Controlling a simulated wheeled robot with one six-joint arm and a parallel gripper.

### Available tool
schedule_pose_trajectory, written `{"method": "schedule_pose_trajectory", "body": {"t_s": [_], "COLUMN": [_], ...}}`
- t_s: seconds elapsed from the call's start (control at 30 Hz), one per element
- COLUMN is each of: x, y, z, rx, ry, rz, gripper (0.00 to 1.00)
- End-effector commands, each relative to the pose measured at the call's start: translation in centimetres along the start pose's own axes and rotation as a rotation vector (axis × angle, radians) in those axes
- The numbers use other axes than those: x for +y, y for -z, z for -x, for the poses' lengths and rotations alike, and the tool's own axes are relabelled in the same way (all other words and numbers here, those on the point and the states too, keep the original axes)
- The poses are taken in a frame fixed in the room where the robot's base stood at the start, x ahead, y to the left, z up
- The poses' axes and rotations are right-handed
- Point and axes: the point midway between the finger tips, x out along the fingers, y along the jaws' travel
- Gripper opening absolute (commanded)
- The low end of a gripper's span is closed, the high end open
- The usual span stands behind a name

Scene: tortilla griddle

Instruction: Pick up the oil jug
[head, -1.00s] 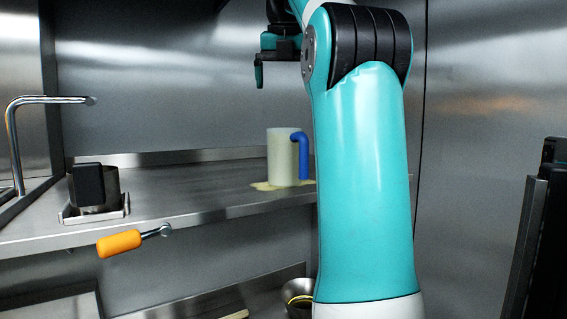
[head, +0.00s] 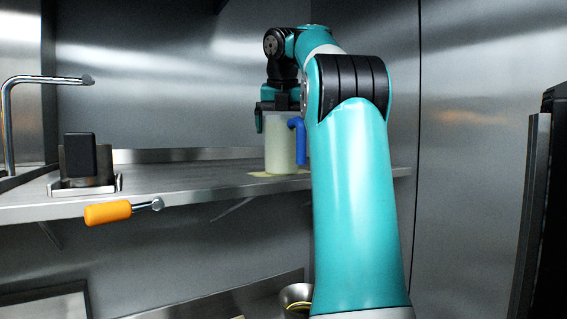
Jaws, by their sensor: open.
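The oil jug (head: 279,146) is a pale, translucent cylinder with a blue handle (head: 300,140) on its right side. It stands upright on the steel shelf (head: 200,181) toward the right. My gripper (head: 280,112) is open and points down at the jug's top. One teal finger shows at the left of the jug's rim. The other finger is hidden or hard to make out behind my arm. I cannot tell whether the fingers touch the jug.
A tortilla press (head: 84,163) with an orange handle (head: 107,213) sits on the shelf's left part, the handle sticking out past the front edge. A faucet (head: 40,80) is at far left. A metal bowl (head: 295,295) is below. A yellowish puddle (head: 258,174) lies around the jug's base.

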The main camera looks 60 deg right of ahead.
Motion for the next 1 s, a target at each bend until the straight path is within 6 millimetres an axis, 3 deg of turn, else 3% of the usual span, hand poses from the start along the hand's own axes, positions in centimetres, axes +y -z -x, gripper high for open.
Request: {"method": "schedule_pose_trajectory", "body": {"t_s": [0.23,0.6,1.0], "x": [0.01,0.02,0.05], "y": [-0.03,-0.02,-0.26], "z": [-0.27,-0.29,0.40], "rx": [-0.002,-0.001,-0.004], "ry": [0.000,0.000,-0.001], "rz": [-0.001,0.000,0.000], "gripper": [1.00,0.15,0.13]}}
